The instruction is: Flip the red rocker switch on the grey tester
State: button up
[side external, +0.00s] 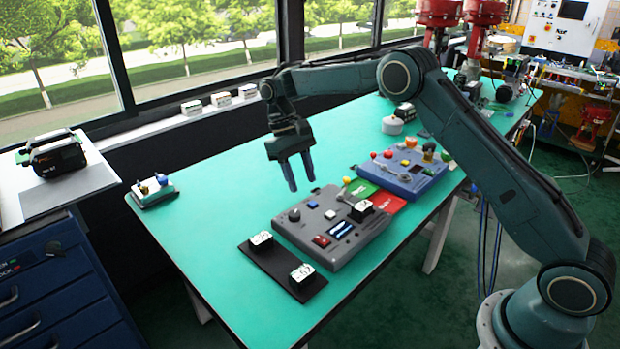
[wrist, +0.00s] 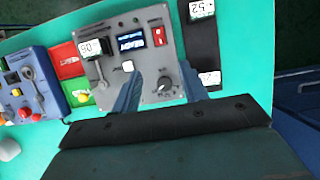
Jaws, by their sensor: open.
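The grey tester (side external: 335,252) lies on the green table. Its red rocker switch (side external: 321,241) is at the near left of its top face, beside a lit display (side external: 340,229). In the wrist view the grey tester (wrist: 108,70) shows the red rocker switch (wrist: 158,36) near its far edge, uncovered, with a dark knob (wrist: 164,84) below it. My gripper (side external: 300,187) is open and empty, pointing down above the tester's far left part, apart from the switch. In the wrist view my gripper (wrist: 160,74) has its fingertips on either side of the knob area, hiding parts of the panel.
A black plate (side external: 282,266) with two labelled blocks lies left of the tester. A blue control box (side external: 410,182) and red and green mats stand to its right. A small unit (side external: 152,191) sits at the far left corner. The table between is clear.

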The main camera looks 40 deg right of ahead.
aim_at(319, 237)
jog(key=shift+f, duration=0.3)
jog(key=shift+x, duration=6.75)
jog(key=shift+c, duration=0.4)
grip_shut()
jog(key=shift+s+r+t, duration=0.1)
jog(key=shift+t, duration=0.2)
jog(key=shift+s+r+t, duration=0.15)
jog(key=shift+s+t, duration=0.2)
jog(key=shift+t, duration=0.85)
